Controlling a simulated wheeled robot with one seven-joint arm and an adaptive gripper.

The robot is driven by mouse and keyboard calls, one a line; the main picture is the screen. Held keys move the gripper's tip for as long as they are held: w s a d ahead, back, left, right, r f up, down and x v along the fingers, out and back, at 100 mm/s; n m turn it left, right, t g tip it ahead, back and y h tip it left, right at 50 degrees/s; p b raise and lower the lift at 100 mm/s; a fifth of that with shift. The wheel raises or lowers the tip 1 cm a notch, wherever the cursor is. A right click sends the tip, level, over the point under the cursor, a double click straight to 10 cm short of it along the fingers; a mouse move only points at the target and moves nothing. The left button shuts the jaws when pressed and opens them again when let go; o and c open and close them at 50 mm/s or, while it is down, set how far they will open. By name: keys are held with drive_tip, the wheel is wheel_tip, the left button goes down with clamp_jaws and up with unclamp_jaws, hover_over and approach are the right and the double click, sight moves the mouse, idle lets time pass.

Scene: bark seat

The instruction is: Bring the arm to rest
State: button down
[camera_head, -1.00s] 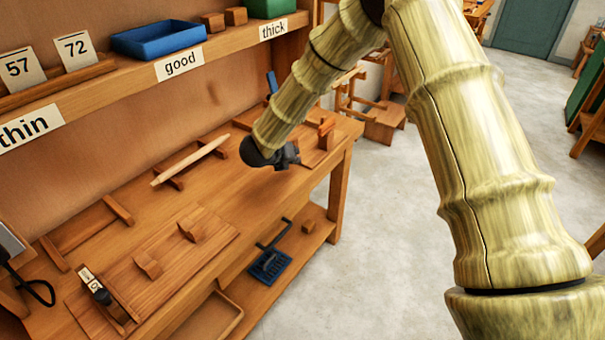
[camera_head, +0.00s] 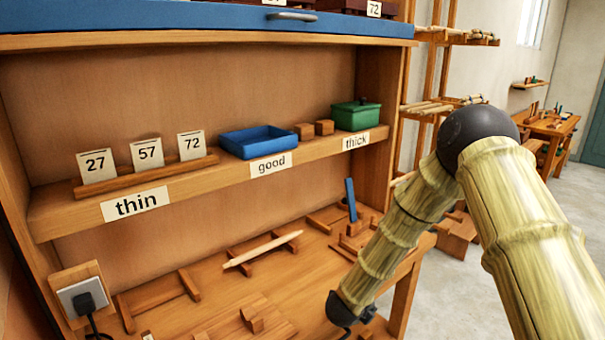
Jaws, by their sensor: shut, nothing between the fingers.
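My arm, clad in pale bamboo-like segments, comes in from the right, bends at a dark elbow and slopes down to the left. My gripper (camera_head: 364,316) is a small dark shape at the lower end, over the front right part of the workbench (camera_head: 210,298). It is shut and empty; its fingers are mostly hidden by the wrist and the lower picture edge. A pale tapered stick (camera_head: 262,249) lies across wooden supports on the bench, left of my gripper and apart from it.
The shelf above is labelled thin, good and thick. It holds number cards (camera_head: 147,154), a blue tray (camera_head: 258,141), wooden blocks (camera_head: 314,129) and a green box (camera_head: 356,115). A blue upright piece (camera_head: 351,200) stands at the bench's back right. Open floor (camera_head: 480,262) lies to the right.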

drive_tip(key=s+f+n+g+y, duration=0.1)
drive_tip(key=s+f+n+y, duration=0.1)
drive_tip(key=s+f+n, duration=0.85)
drive_tip(key=s+f+n+g+y, duration=0.2)
drive_tip(key=s+f+n, duration=0.45)
drive_tip(key=s, duration=0.65)
drive_tip(key=s+d+f+n+g+y, duration=0.1)
drive_tip(key=s+n+g, duration=0.3)
drive_tip(key=s+n, duration=0.8)
drive_tip(key=s+y, duration=0.1)
drive_tip(key=s, duration=1.1)
drive_tip(key=shift+s+f+g, duration=0.15)
drive_tip(key=shift+f+g, duration=0.05)
drive_tip(key=shift+g, duration=0.2)
